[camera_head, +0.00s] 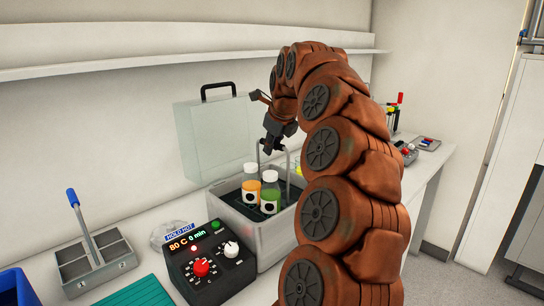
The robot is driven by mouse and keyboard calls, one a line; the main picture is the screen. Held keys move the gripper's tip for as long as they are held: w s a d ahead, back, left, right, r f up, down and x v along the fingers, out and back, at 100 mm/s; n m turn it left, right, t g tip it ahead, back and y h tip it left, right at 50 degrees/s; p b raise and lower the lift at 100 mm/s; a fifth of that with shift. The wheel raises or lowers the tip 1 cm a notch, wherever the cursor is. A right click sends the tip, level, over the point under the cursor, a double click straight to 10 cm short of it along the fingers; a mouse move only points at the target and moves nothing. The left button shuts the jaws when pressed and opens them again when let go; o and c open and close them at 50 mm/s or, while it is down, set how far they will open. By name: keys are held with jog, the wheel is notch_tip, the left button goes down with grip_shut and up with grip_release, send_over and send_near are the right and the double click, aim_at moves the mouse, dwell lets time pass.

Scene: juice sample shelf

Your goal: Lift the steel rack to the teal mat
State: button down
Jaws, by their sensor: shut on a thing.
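The steel rack's handle (288,165) rises as a thin grey loop from inside the grey bath (235,222). An orange-labelled bottle (251,188) and a green bottle (270,193), both white-capped, stand upright within the bath walls beneath the handle. The rack's lower part is hidden by the bottles and bath wall, so I cannot tell whether it touches the bottom. My gripper (271,146) points down and is shut on the top of the handle. The teal mat (135,293) lies at the front left, cut by the bottom edge, with nothing visible on it.
A control box (205,260) reading 80 C, with a HOLD HOT label, stands before the bath. A grey compartment tray with a blue-gripped lever (95,262) and a blue bin (14,288) are left. A clear lid (212,140) stands behind; a shelf (150,62) runs above.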

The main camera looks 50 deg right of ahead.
notch_tip(320, 180, up, 4)
jog(key=shift+r+b, duration=0.15)
jog(key=shift+b, duration=0.15)
jog(key=shift+d+r, duration=0.1)
jog(key=shift+r, duration=2.45)
notch_tip(320, 180, up, 5)
jog(key=p, duration=0.5)
jog(key=shift+a, duration=0.2)
